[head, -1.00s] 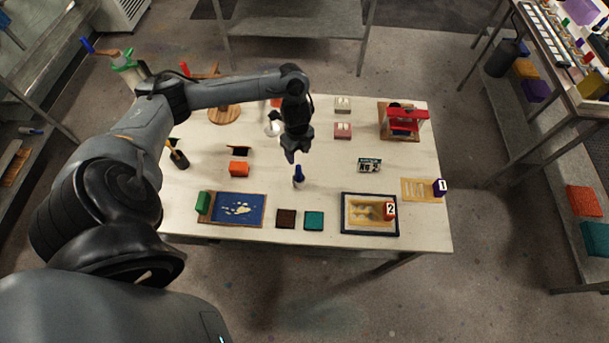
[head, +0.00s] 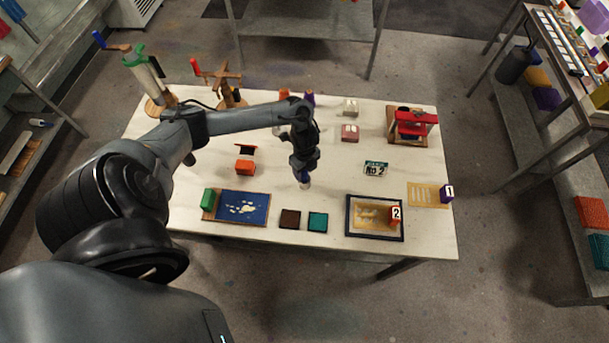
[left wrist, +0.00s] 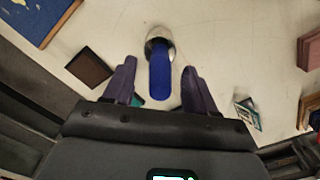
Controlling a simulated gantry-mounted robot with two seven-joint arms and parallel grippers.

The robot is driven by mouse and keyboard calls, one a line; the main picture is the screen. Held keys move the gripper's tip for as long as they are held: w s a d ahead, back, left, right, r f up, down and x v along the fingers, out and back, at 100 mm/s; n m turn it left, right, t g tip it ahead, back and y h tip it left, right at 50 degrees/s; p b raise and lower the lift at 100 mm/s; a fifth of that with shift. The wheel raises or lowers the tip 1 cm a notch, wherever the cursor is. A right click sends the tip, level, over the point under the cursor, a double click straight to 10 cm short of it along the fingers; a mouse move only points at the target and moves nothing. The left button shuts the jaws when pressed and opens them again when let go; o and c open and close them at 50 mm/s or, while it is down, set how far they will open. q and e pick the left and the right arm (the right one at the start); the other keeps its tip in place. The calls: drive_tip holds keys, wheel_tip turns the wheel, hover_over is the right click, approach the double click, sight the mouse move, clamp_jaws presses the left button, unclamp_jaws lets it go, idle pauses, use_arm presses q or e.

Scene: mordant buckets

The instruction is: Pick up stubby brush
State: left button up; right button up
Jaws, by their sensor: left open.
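The stubby brush stands upright on the white table, its pale lower end (head: 304,184) showing under my left gripper (head: 303,173) in the head view. In the left wrist view its blue handle (left wrist: 160,76) points toward the palm, with a round pale metal-like end beyond. My left gripper (left wrist: 159,66) is open, with one dark finger on each side of the handle. I see gaps between fingers and handle. The handle is hidden by the gripper in the head view. My right gripper is not in view.
A dark brown block (head: 290,219) and a teal block (head: 317,222) lie in front of the brush. A blue printed panel (head: 243,207) is left; a dark-framed tray (head: 374,231) is right. The table around the brush is clear.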

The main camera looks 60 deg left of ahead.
use_arm(q)
clamp_jaws()
idle(0.3)
